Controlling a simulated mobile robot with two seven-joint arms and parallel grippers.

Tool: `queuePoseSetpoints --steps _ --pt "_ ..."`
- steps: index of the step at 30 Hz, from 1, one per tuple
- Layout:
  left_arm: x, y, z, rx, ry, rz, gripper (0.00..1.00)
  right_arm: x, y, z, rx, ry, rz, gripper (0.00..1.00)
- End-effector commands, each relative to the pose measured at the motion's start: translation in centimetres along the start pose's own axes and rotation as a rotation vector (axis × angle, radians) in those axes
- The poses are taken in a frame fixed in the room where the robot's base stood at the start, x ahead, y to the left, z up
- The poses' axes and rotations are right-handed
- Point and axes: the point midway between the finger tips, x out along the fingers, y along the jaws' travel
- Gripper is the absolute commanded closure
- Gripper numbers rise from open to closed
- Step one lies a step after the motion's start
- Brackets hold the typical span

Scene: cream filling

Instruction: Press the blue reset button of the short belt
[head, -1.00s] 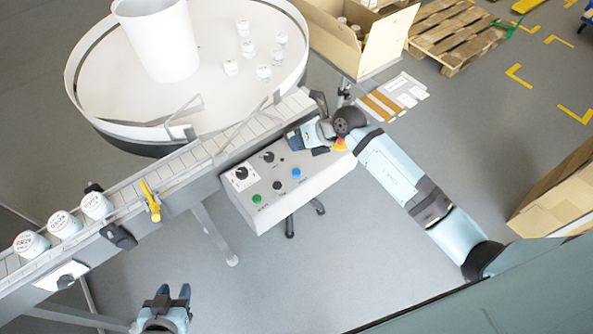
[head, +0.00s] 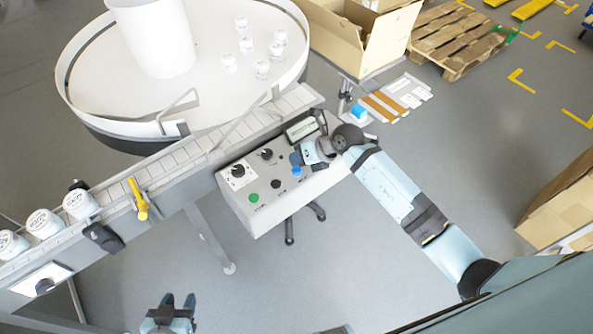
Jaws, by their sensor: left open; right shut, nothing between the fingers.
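The control box (head: 262,217) at the end of the short belt (head: 165,173) carries a green button (head: 253,198), a black knob (head: 276,184) and the blue reset button (head: 296,171) on its sloped face. My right gripper (head: 295,161) is shut and empty, with its fingertips just above the blue button. I cannot tell whether they touch it. My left gripper (head: 178,300) is open and empty at the bottom, over the floor and apart from the box.
Several white jars (head: 45,223) stand on the belt at left, near a yellow lever (head: 138,199). A round table (head: 95,104) with a white bin (head: 152,38) is behind. An open carton (head: 372,45) stands at the back. Floor in front of the box is clear.

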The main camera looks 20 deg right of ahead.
Motion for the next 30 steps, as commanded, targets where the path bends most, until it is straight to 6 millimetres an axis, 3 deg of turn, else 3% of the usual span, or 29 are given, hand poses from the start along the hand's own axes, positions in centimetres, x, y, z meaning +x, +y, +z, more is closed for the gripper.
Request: queuePoseSetpoints --steps 30 --pt "0.04 -0.39 0.19 0.003 -0.002 -0.006 0.57 -0.02 0.04 0.02 0.0 0.0 0.001 1.0"
